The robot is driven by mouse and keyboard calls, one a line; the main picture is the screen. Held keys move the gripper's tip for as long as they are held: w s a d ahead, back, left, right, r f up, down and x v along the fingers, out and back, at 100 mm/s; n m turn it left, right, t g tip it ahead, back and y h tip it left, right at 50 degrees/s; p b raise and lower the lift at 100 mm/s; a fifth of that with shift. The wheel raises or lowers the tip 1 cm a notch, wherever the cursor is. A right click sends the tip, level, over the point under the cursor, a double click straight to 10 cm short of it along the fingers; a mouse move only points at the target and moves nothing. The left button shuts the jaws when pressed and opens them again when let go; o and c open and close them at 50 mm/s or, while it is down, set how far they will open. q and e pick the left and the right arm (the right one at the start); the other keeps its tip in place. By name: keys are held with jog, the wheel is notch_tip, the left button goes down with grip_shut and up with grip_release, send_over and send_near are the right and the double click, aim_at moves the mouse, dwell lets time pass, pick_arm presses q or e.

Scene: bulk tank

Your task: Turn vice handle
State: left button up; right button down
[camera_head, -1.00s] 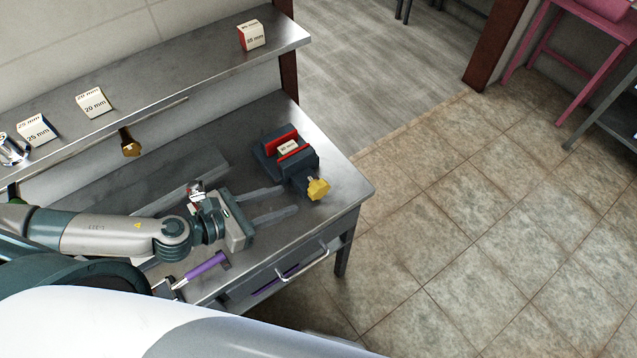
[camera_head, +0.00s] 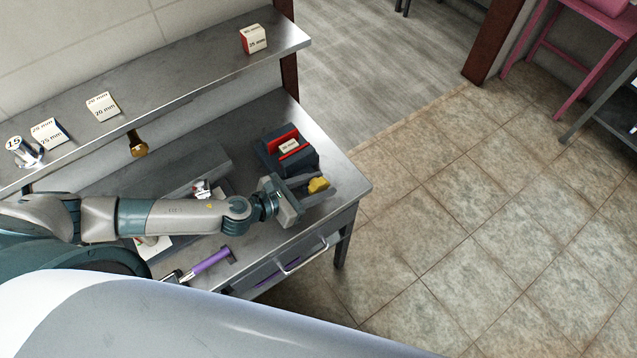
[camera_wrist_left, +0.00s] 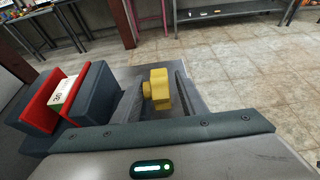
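The vice (camera_head: 285,148) is dark blue-grey with red jaw faces and stands on the metal workbench. A small white block (camera_head: 289,147) with a number on it sits between its jaws. The vice handle (camera_head: 318,185) is yellow and sticks out at the vice's near end. My left gripper (camera_head: 318,186) is open, with one finger on each side of the handle. In the left wrist view the yellow handle (camera_wrist_left: 160,89) shows between the two fingers, with a gap visible on its right side. Whether a finger touches it on the left I cannot tell. My right gripper is not in view.
The upper shelf (camera_head: 190,75) holds white blocks marked in mm, such as one (camera_head: 253,39) at its right end. A purple-handled tool (camera_head: 212,260) lies near the bench's front edge, above the drawer handle (camera_head: 300,256). Tiled floor lies open to the right.

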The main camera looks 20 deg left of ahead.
pick_arm(q)
grip_shut()
jog(key=shift+w+r+g+y, duration=0.15)
jog(key=shift+g+y, duration=0.15)
jog(key=shift+g, duration=0.2)
